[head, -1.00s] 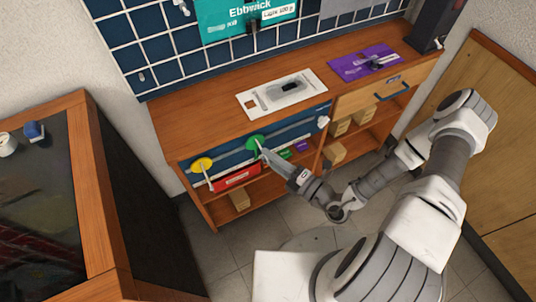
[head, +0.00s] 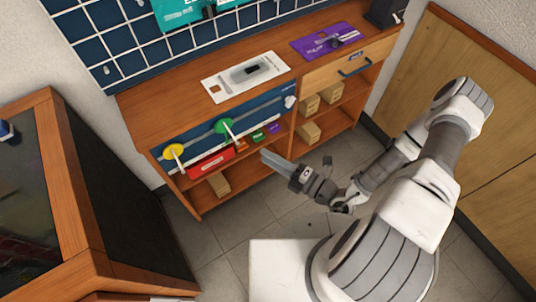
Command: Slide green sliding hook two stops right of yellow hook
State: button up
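The green sliding hook (head: 224,126) has a round green disc with a pale prong hanging below it. It sits on a grey rail (head: 250,115) along the blue front panel of the wooden bench. The yellow hook (head: 174,151), of the same shape, is on the rail to its left, with a clear gap between them. My gripper (head: 264,154) is in front of the bench, to the lower right of the green hook and apart from it. Its fingers overlap in this view, so I cannot tell their opening. I see nothing held in it. Stop marks are too small to make out.
A white fitting (head: 290,102) is at the rail's right end. Below the rail, a red box (head: 210,162) and small coloured boxes stand on the shelf. A white plate (head: 245,76) and a purple mat (head: 325,40) lie on the benchtop. A dark-topped cabinet (head: 95,200) stands at left.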

jog(key=shift+s+d, duration=0.4)
jog(key=shift+d, duration=0.15)
jog(key=shift+r, duration=0.1)
jog(key=s+d+r+m+g+h+p, duration=0.1)
jog(key=s+d+r+m+h+p, duration=0.2)
jog(key=r+m, duration=0.6)
jog(key=s+d+r+m+g+h+p, duration=0.2)
jog(key=d+r+m+h+p, duration=0.3)
jog(key=r, duration=1.8)
jog(key=s+d+r+m+g+h+p, duration=0.2)
jog(key=r+m+h, duration=0.4)
jog(key=r+m, duration=0.8)
jog(key=shift+s+d+r+m+h+p, duration=0.3)
jog(key=shift+s+d+r+m+p, duration=0.1)
jog(key=shift+s+d+r+p, duration=0.55)
